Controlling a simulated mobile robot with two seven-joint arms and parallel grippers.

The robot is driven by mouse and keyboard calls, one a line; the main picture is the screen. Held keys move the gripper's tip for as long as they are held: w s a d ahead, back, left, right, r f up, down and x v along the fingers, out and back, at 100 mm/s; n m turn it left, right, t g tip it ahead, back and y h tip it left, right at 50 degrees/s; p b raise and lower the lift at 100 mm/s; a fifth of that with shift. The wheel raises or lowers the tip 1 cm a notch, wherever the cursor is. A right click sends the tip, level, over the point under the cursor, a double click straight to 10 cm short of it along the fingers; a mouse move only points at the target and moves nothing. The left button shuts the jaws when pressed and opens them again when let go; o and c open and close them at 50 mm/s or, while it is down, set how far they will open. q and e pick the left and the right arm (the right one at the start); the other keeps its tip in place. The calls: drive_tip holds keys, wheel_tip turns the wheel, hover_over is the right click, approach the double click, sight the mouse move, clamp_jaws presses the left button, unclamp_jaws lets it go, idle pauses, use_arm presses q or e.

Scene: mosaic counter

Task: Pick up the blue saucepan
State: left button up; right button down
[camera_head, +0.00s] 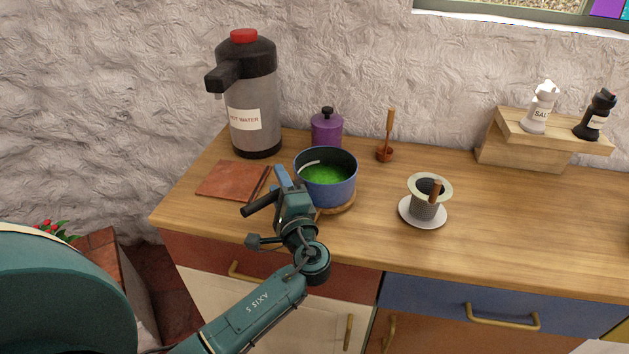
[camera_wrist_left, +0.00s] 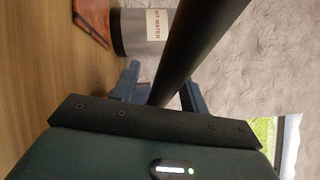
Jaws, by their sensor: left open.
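The blue saucepan (camera_head: 334,192) holds something green and stands upright on a round wooden trivet (camera_head: 345,208) near the counter's front edge. My left gripper (camera_head: 287,182) is at the saucepan's left side. The black end of the saucepan's handle (camera_head: 262,204) sticks out to the left past my gripper. In the left wrist view, the dark handle (camera_wrist_left: 192,48) runs between the two blue fingers of my gripper (camera_wrist_left: 160,88). The fingers are apart, with a gap beside the handle. Part of the handle is hidden behind the gripper in the head view. My right gripper is not in view.
A hot water dispenser (camera_head: 254,118) and a purple canister (camera_head: 326,128) stand behind the saucepan. A reddish-brown board (camera_head: 230,181) lies to its left. A strainer cup (camera_head: 426,204) on a white saucer stands to its right.

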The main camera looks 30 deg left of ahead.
use_arm(q)
drive_tip(key=shift+c, duration=0.3)
clamp_jaws()
idle(1.0)
drive_tip(key=shift+r, duration=0.2)
